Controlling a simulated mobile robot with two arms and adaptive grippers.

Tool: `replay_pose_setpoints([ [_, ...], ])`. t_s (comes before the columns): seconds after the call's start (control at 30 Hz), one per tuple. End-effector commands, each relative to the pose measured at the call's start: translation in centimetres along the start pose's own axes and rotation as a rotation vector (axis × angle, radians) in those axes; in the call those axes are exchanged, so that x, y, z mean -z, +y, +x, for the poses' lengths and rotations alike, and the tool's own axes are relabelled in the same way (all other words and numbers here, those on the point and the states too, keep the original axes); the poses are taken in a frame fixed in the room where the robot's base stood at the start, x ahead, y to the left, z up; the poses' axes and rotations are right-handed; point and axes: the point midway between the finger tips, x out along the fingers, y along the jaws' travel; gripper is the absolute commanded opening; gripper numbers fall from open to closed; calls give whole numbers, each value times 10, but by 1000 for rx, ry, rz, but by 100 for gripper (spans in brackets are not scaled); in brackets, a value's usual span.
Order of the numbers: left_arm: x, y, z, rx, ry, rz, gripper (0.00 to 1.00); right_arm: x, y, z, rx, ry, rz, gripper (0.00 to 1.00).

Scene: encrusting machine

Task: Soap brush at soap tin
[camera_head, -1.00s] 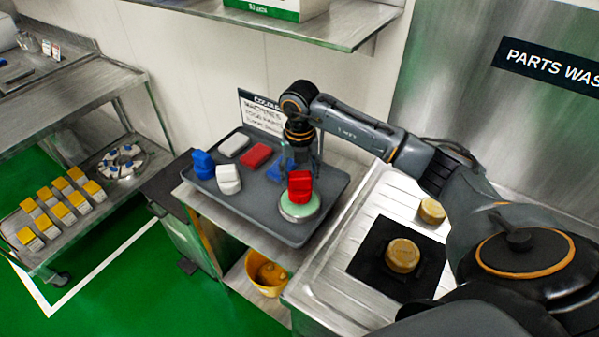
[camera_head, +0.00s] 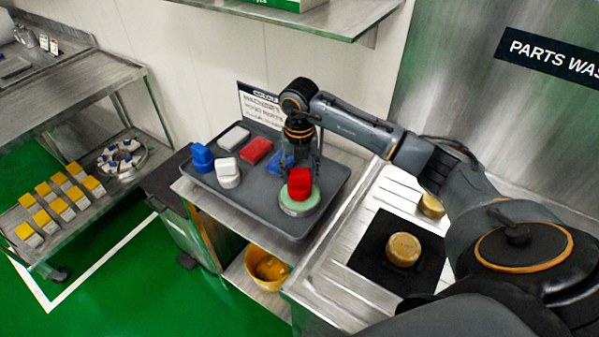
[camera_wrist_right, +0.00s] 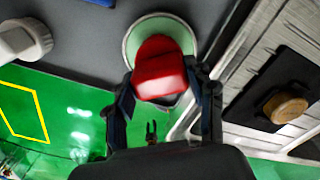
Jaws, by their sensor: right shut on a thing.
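A red brush (camera_head: 299,184) stands on or just over the green soap in a round tin (camera_head: 299,208) at the front right of the grey tray (camera_head: 250,212). My right gripper (camera_head: 300,172) comes from above and is shut on the red brush. In the right wrist view the brush (camera_wrist_right: 160,72) sits between the two fingers, with the green tin (camera_wrist_right: 133,48) beyond it. Whether the brush touches the soap is hard to tell. My left gripper is not in view.
White (camera_head: 227,172) and blue (camera_head: 202,157) brushes stand on the tray's left, with pads behind. A steel drainboard with a black mat (camera_head: 368,262) and brass parts lies right. A yellow bucket (camera_head: 268,268) is below.

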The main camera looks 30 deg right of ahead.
Motion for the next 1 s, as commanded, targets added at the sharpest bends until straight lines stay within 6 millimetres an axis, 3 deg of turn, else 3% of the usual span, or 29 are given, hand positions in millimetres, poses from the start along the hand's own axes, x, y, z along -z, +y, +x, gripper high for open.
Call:
replay_pose_setpoints([
  [1.0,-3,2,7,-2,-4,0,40,0,0,9,0,0,0,29],
])
